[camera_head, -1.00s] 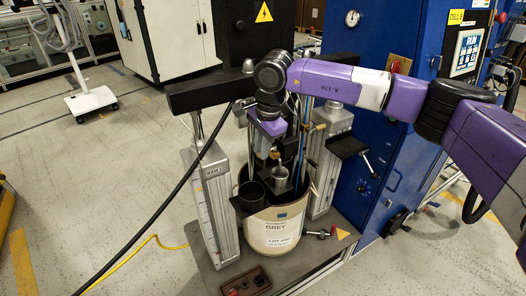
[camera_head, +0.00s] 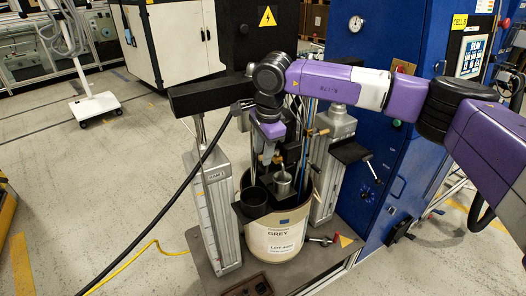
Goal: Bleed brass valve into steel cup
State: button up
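My gripper (camera_head: 268,155) hangs from the purple wrist over the drum (camera_head: 275,240) and points down. Its fingers are small and partly lost among the pump parts, so I cannot tell whether they are open or shut. A steel cup (camera_head: 283,184) stands upright inside the drum's top, just below and right of my gripper; a gap seems to show between them. A small brass-coloured fitting (camera_head: 317,132), perhaps the brass valve, sits on the pump rods right of my gripper. The pump's lower parts are hidden inside the drum.
A black cup-shaped holder (camera_head: 254,203) sits at the drum's left rim. Grey columns stand left (camera_head: 216,205) and right (camera_head: 335,165) of the drum, under a black crossbar (camera_head: 212,94). A black hose (camera_head: 160,213) crosses on the left. A blue cabinet (camera_head: 375,150) stands behind right.

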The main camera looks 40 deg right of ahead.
notch_tip(320, 180, up, 8)
jog(key=s, duration=0.1)
jog(key=shift+s+a+f+b, duration=0.2)
jog(key=shift+s+f+b, duration=0.05)
jog(key=shift+b, duration=0.2)
dwell(0.3)
